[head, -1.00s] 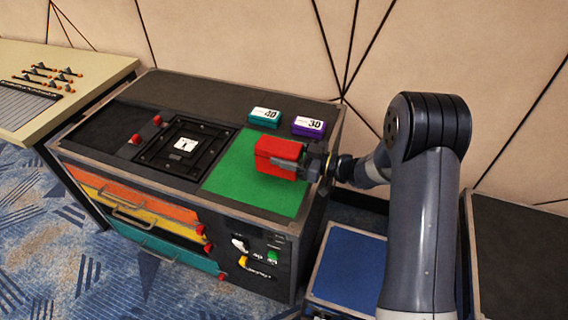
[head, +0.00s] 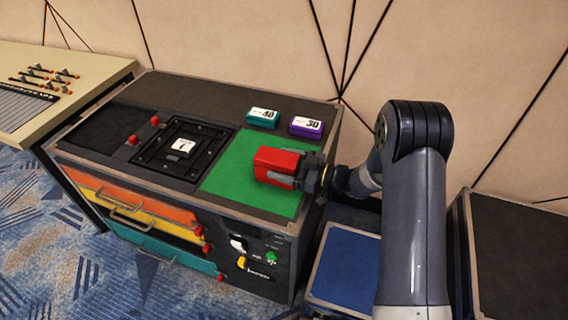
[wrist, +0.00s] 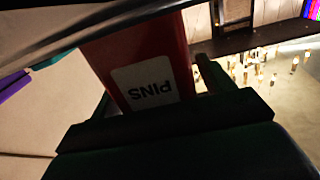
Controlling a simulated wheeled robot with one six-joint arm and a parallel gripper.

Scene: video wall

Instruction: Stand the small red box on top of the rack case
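The small red box (head: 274,163) is over the green mat (head: 232,180) on top of the black rack case (head: 285,94). My gripper (head: 290,170) comes from the right and is shut on the box, a finger along its near side. The box is low over the mat; I cannot tell whether its underside touches. In the wrist view the red box (wrist: 140,60) shows between the fingers, with a white label reading "PINS" upside down.
A teal box marked 40 (head: 262,118) and a purple box marked 30 (head: 306,127) stand behind the mat. A black square fixture (head: 181,150) and red knobs are left. A blue-topped case (head: 345,268) stands lower right. Coloured drawers (head: 145,222) face front.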

